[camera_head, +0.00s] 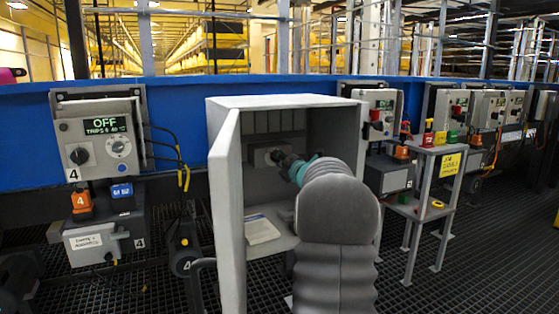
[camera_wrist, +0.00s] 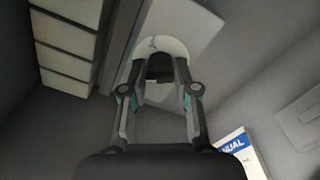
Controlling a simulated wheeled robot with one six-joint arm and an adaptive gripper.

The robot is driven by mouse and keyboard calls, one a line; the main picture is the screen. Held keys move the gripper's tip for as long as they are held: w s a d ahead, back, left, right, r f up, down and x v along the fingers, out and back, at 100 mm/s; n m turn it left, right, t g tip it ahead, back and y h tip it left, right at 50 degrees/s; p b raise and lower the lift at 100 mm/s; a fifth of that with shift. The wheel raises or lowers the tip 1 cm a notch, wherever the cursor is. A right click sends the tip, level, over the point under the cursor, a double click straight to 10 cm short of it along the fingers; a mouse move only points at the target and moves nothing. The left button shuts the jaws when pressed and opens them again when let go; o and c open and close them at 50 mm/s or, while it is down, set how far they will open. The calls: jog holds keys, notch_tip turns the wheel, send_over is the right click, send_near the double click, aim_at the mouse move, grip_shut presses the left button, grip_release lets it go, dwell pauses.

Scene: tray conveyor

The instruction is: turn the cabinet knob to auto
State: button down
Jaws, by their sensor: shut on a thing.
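The cabinet (camera_head: 226,200) is grey and stands open, with its door swung out to the left. Inside, a small grey panel (camera_head: 260,157) is on the back wall. In the wrist view the dark knob (camera_wrist: 160,67) sits on a pale round plate (camera_wrist: 153,45). My gripper (camera_head: 284,160) reaches into the cabinet up to the panel; in the wrist view its fingertips (camera_wrist: 160,78) are shut on the knob, one on each side. The gripper hides most of the knob in the head view. No auto label can be read.
A booklet (camera_head: 262,229) lies on the cabinet floor. Pale blocks (camera_wrist: 65,50) line the back wall. A control box (camera_head: 100,140) reading OFF is left of the cabinet. A grey stand (camera_head: 428,215) with coloured items is to the right. The grated floor in front is mostly clear.

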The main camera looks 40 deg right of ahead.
jog(key=shift+f+m+h+p, duration=0.1)
jog(key=shift+m+h+p, duration=0.35)
jog(key=shift+m, duration=2.1)
jog(key=shift+f+m+p, duration=0.1)
jog(key=shift+m+p, duration=0.6)
jog(key=shift+m, duration=1.9)
jog(key=shift+f+m+h+p, duration=0.1)
jog(key=shift+m+h+p, duration=0.35)
jog(key=shift+m, duration=2.1)
jog(key=shift+a, duration=0.1)
jog(key=c, duration=0.9)
grip_release()
jog(key=shift+y, duration=0.4)
jog(key=v, duration=1.2)
jog(key=shift+f, duration=0.1)
